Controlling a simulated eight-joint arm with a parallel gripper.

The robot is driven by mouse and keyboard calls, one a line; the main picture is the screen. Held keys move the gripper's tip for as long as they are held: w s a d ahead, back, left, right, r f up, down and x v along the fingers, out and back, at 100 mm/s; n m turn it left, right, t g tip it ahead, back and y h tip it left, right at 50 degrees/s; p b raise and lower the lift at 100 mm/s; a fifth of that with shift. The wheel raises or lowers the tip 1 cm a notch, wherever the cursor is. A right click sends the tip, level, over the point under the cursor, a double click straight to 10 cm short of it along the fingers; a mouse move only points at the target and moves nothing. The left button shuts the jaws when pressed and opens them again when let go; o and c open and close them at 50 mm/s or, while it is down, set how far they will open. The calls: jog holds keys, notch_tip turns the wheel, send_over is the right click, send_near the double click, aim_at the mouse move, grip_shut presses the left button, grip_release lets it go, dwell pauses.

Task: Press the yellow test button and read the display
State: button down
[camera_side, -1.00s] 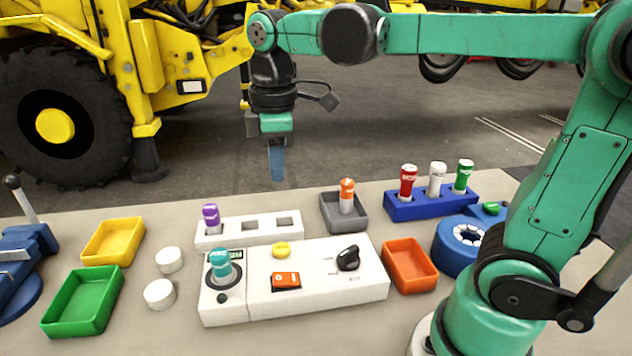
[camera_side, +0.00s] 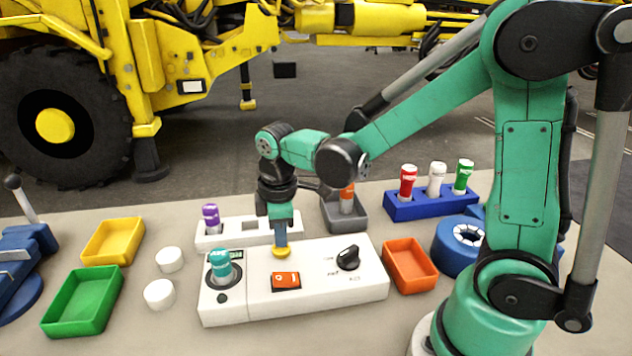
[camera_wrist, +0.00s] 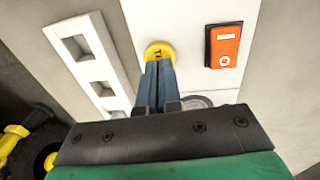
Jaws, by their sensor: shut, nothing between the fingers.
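The yellow test button (camera_side: 281,253) sits on top of the white control box (camera_side: 325,283); it also shows in the wrist view (camera_wrist: 159,48). My gripper (camera_side: 281,247) is shut and empty, pointing down, with its blue fingertips at the button. In the wrist view the fingertips (camera_wrist: 158,66) overlap the button's near edge; I cannot tell how far it is pressed. The small display lies on the left of the box, behind a teal-capped cylinder (camera_side: 221,264) standing there. Its reading is too small and partly hidden to tell.
An orange rocker switch (camera_side: 286,281) and a black knob (camera_side: 348,257) are on the box. A white rack (camera_side: 236,232) with a purple-capped cylinder (camera_side: 211,217) stands behind. A grey tray (camera_side: 359,217) and an orange tray (camera_side: 409,265) flank the right side.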

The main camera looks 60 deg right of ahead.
aim_at(284, 260)
jog(key=shift+f, duration=0.45)
jog(key=shift+w+f, duration=0.1)
jog(key=shift+f, duration=0.9)
jog(key=shift+d+r, duration=0.1)
jog(key=shift+r, duration=0.05)
notch_tip(284, 260, up, 15)
jog(key=s, duration=0.1)
jog(key=shift+a+f, duration=0.2)
jog(key=shift+a, duration=0.25)
jog(key=shift+s, duration=0.1)
